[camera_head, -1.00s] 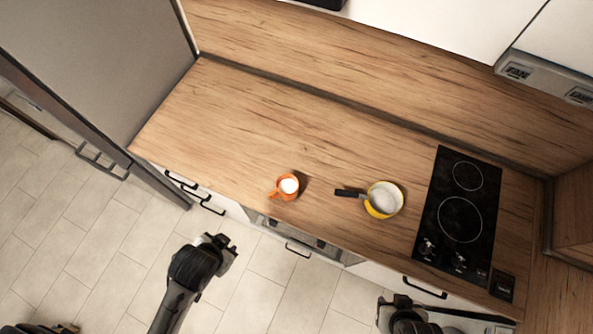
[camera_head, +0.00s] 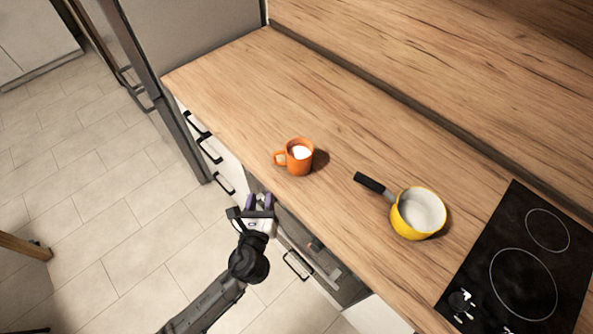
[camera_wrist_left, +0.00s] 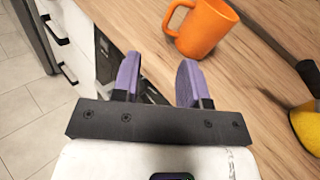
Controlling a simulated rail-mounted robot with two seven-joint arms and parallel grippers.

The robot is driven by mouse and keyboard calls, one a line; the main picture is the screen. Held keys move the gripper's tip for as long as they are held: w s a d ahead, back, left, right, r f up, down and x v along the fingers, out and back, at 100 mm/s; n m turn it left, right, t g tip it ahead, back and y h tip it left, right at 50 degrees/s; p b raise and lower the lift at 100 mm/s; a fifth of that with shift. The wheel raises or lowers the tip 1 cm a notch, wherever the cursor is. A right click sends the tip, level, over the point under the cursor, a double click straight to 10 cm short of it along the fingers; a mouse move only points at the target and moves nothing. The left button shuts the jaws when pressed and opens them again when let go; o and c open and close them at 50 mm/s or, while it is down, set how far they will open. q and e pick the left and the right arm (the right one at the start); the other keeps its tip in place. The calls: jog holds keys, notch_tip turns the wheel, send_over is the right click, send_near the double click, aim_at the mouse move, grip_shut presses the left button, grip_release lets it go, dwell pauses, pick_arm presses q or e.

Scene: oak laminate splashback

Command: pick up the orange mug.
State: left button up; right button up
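The orange mug (camera_head: 299,158) stands upright on the wooden counter near its front edge, its handle to the left and its inside white. In the left wrist view the mug (camera_wrist_left: 206,27) is at the top, beyond the fingertips, handle on the left. My left gripper (camera_head: 260,200) is in front of the counter edge, short of the mug and apart from it. In the left wrist view its two purple fingers (camera_wrist_left: 158,75) are spread with nothing between them.
A yellow saucepan (camera_head: 418,214) with a black handle stands right of the mug. A black hob (camera_head: 522,268) lies farther right. The wooden counter (camera_head: 240,85) is clear left of and behind the mug. Drawers with black handles (camera_head: 209,150) are below the front edge.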

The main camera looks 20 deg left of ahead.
aim_at(274, 160)
pick_arm(q)
jog(key=w+m, duration=0.1)
jog(key=w, duration=0.2)
jog(key=w+b, duration=0.1)
jog(key=w, duration=0.2)
jog(key=w+f+m+b, duration=0.1)
jog(key=w, duration=0.2)
jog(key=shift+w+f+m+t+h, duration=0.1)
jog(key=shift+w+m+t+h, duration=0.2)
jog(key=shift+t+h, duration=0.1)
jog(key=shift+w+a+b, duration=0.25)
jog(key=shift+w+b, duration=0.05)
jog(key=shift+w, duration=1)
jog(key=shift+w+a+b, duration=0.25)
jog(key=shift+w+b, duration=0.05)
jog(key=shift+w, duration=0.95)
pick_arm(e)
notch_tip(274, 160, down, 4)
jog(key=shift+f, duration=0.1)
jog(key=shift+d, duration=0.1)
pick_arm(q)
jog(key=c, duration=0.7)
grip_shut()
pick_arm(e)
jog(key=shift+d, duration=0.15)
